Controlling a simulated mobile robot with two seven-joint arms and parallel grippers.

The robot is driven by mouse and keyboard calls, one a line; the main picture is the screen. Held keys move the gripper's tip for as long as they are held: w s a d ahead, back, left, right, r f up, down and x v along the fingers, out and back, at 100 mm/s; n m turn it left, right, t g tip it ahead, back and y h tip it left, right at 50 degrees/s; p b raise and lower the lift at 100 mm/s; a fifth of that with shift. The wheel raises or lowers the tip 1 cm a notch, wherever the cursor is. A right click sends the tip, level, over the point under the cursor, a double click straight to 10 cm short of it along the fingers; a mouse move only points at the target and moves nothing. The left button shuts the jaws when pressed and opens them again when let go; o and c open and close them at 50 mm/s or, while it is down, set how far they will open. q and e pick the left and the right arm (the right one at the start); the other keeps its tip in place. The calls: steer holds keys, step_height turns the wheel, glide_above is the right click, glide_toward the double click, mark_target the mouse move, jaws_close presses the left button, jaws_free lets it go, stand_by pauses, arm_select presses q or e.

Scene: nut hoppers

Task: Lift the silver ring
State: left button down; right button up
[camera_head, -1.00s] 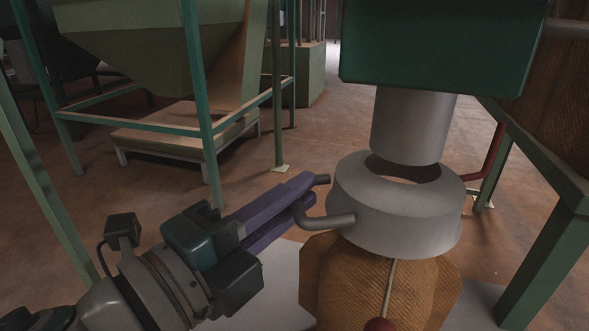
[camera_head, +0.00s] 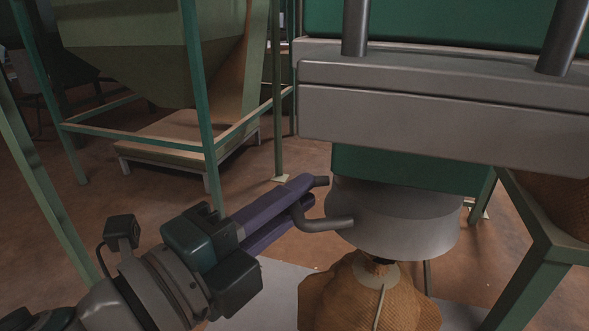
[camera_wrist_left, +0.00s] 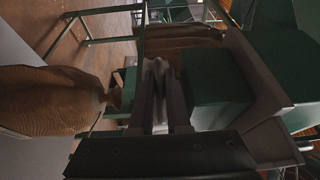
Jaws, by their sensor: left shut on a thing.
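The silver ring (camera_head: 405,235) is a wide, smooth grey collar with a bent rod handle (camera_head: 328,222) on its left side. It sits level, just above the neck of a brown woven sack (camera_head: 365,300). My left gripper (camera_head: 308,196), with purple fingers, is shut on the handle, left of the ring. In the left wrist view my left gripper's (camera_wrist_left: 158,98) two dark fingers point away from the camera, with something pale and grey between them. A green box above hides the ring's top opening. My right gripper is not in view.
A large green hopper head with a grey crossbar (camera_head: 440,105) and two rods hangs directly over the ring. A green frame (camera_head: 535,250) stands close at the right. Another hopper stand (camera_head: 203,100) is behind at left. Brown floor (camera_head: 110,225) lies open at left.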

arm_select(q)
steer(key=c, duration=1.1)
jaws_free()
steer(key=shift+r, duration=0.4)
steer(key=shift+o, duration=1.1)
steer(key=shift+f, duration=0.1)
steer(key=v, duration=1)
steer(key=shift+p, duration=0.3)
